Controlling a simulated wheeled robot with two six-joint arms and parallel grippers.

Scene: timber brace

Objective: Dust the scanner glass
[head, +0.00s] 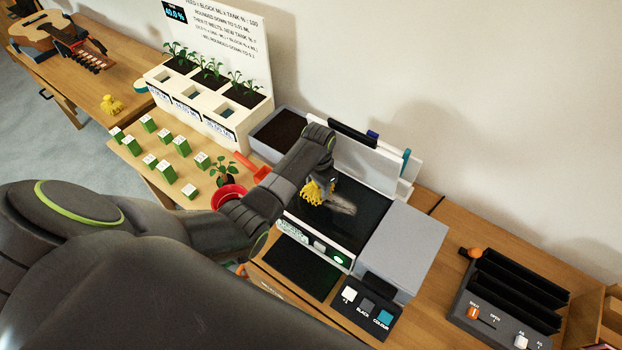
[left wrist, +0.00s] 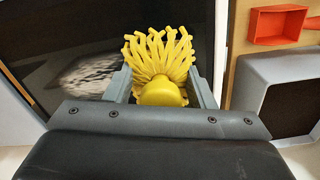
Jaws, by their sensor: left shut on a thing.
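My left gripper (head: 312,196) is over the left part of the black scanner glass (head: 359,228). It is shut on a yellow duster (head: 318,193) with many soft strands. In the left wrist view the duster (left wrist: 160,60) sits between the two grey fingers (left wrist: 162,92), its strands pointing away from me. A pale, streaky dust patch (head: 344,205) lies on the glass just right of the duster, and it also shows in the left wrist view (left wrist: 88,75). I cannot tell whether the strands touch the glass. My right gripper is out of view.
The scanner's white lid (head: 355,165) stands raised behind the glass. A grey box (head: 405,248) stands to the right. Left are a red scoop (head: 252,166), a potted plant (head: 228,192) and several green-and-white blocks (head: 150,160).

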